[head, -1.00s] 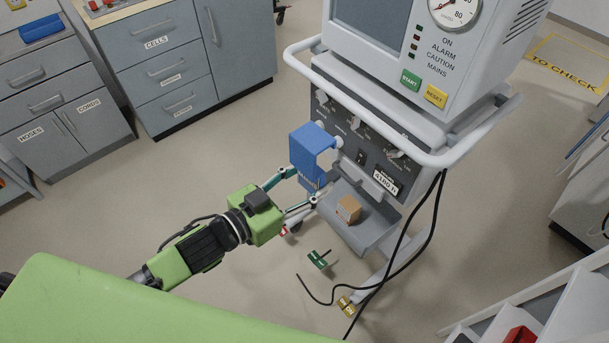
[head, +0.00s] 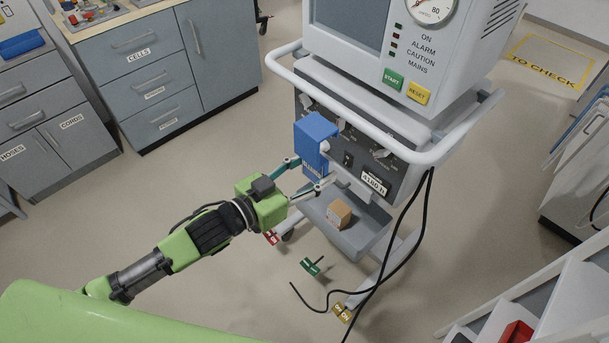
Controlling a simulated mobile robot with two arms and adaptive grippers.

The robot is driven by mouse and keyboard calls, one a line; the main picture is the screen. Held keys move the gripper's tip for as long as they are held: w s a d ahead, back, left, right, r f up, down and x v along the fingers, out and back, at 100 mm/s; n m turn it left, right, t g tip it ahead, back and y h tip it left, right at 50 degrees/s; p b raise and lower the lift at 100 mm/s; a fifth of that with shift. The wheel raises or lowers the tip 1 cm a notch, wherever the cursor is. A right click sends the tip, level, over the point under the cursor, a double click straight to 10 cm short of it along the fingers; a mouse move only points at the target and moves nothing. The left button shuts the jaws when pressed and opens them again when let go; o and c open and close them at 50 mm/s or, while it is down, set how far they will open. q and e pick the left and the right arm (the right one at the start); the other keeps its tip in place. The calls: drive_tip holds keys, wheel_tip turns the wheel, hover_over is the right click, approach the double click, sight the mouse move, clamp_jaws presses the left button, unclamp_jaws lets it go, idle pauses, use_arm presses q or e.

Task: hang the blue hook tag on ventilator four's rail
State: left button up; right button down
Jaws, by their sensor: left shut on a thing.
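The blue hook tag (head: 309,142) is a block with a lip at its top pointing right. My left gripper (head: 309,176) is shut on its lower part and holds it upright in front of the ventilator's dark control panel. The ventilator (head: 345,35) has a big screen, a dial and START and RESET buttons. Its pale rail (head: 318,102) curves around the front below the screen. The tag's top shows just below the rail in the picture; I cannot tell whether they touch. My right gripper is not in view.
A cardboard box (head: 339,213) sits in the ventilator's lower tray (head: 362,243). Black cables (head: 408,235) hang from the right side to the floor. A green tag (head: 311,266) and a yellow tag (head: 343,312) are low near the base. Grey cabinets (head: 150,75) stand behind at left.

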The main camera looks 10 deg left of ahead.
use_arm(q)
drive_tip(key=b+x, duration=0.4)
drive_tip(key=x, duration=0.6)
drive_tip(key=shift+w+d+f, duration=0.15)
drive_tip(key=shift+w+d, duration=0.05)
drive_tip(key=shift+w, duration=0.05)
idle(0.4)
drive_tip(key=o, duration=1.2)
